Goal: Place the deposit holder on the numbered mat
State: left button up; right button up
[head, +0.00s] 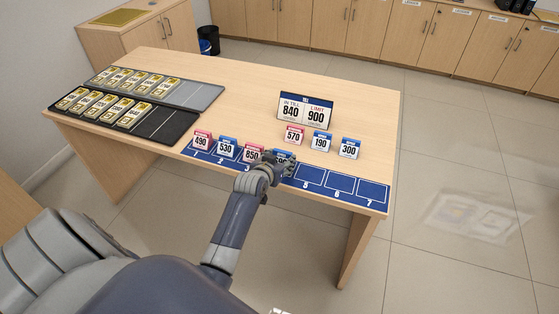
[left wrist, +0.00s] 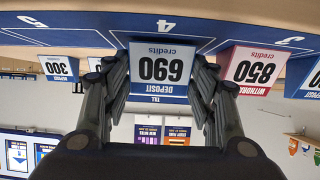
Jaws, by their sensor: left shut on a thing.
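My left gripper (head: 279,164) is shut on a blue-and-white deposit holder marked 690 (left wrist: 161,72). It holds the holder at slot 4 of the blue numbered mat (head: 350,198). In the left wrist view the holder shows upside down between the fingers, with the mat's 4 beside its base; I cannot tell whether it touches the mat. In the head view the gripper mostly covers the holder. On the mat stand a red 490 holder (head: 203,141) at slot 1, a blue 530 holder (head: 226,147) at slot 2 and a red 850 holder (head: 252,154) at slot 3. My right gripper is out of view.
Behind the mat stand a red 570 holder (head: 293,135), a blue 190 holder (head: 321,142) and a blue 300 holder (head: 349,148). A till sign (head: 305,111) reads 840 and limit 900. Grey (head: 203,96) and black (head: 168,126) note trays lie at left. Slots 5 to 7 are bare.

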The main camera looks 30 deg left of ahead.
pick_arm(q)
jog(key=shift+f, duration=0.15)
jog(key=o, duration=1.1)
jog(key=shift+f, duration=0.1)
jog(key=shift+c, duration=0.2)
jog(key=shift+r, duration=0.25)
jog(key=v, duration=1.2)
jog(key=shift+f, duration=0.1)
